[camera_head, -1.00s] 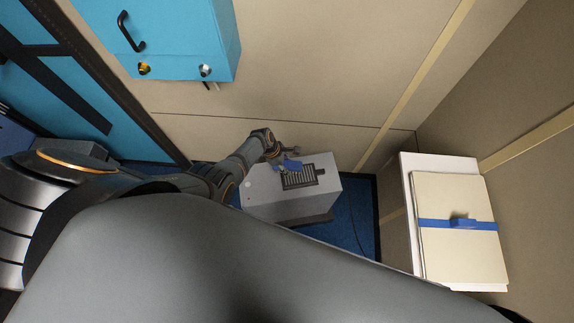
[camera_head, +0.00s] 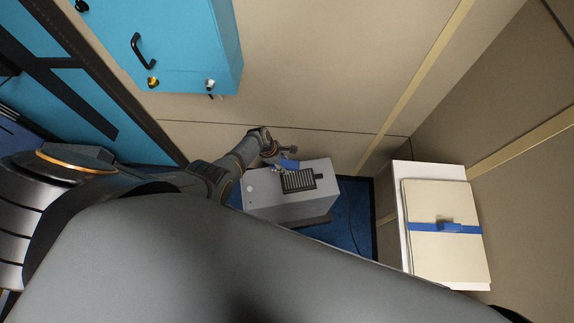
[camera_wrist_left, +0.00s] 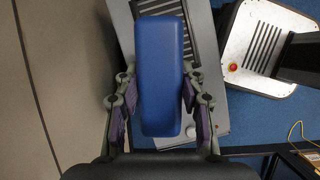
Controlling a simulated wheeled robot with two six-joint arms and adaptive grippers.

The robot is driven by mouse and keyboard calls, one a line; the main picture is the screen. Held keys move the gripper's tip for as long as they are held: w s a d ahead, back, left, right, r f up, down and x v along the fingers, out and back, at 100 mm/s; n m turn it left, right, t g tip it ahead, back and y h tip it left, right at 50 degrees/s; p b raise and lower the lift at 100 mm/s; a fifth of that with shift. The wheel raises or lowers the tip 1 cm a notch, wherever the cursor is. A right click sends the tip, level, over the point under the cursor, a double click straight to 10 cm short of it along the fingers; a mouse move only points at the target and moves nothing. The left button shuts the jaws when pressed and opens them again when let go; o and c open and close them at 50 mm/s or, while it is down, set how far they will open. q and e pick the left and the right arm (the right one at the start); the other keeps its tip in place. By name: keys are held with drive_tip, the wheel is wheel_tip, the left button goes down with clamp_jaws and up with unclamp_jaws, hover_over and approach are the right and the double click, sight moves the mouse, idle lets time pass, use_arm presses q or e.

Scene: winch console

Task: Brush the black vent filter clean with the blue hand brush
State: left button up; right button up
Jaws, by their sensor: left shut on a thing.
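The black vent filter (camera_head: 298,181) is a slatted panel on top of a grey box (camera_head: 262,189), low by the wall. My left gripper (camera_head: 281,160) is above the box at the filter's far left edge. It is shut on the blue hand brush (camera_head: 291,165). In the left wrist view the brush (camera_wrist_left: 161,75) lies lengthwise between the fingers of the gripper (camera_wrist_left: 160,95) and covers part of the filter (camera_wrist_left: 202,40). The bristles are hidden, so I cannot tell whether they touch the slats. My right gripper is not in view.
A blue wall cabinet (camera_head: 190,45) with a black handle hangs above left. A white stand with a strapped cream folder (camera_head: 447,255) is at the right. The blue floor (camera_head: 350,215) is free beside the box, with a thin cable. The beige wall is close behind the box.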

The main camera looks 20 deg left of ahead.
use_arm(q)
drive_tip(key=a+r+p, duration=0.1)
drive_tip(key=a+r, duration=0.2)
drive_tip(key=a, duration=0.7)
drive_tip(key=shift+a+r+p, duration=0.3)
drive_tip(key=shift+a, duration=0.1)
idle(0.6)
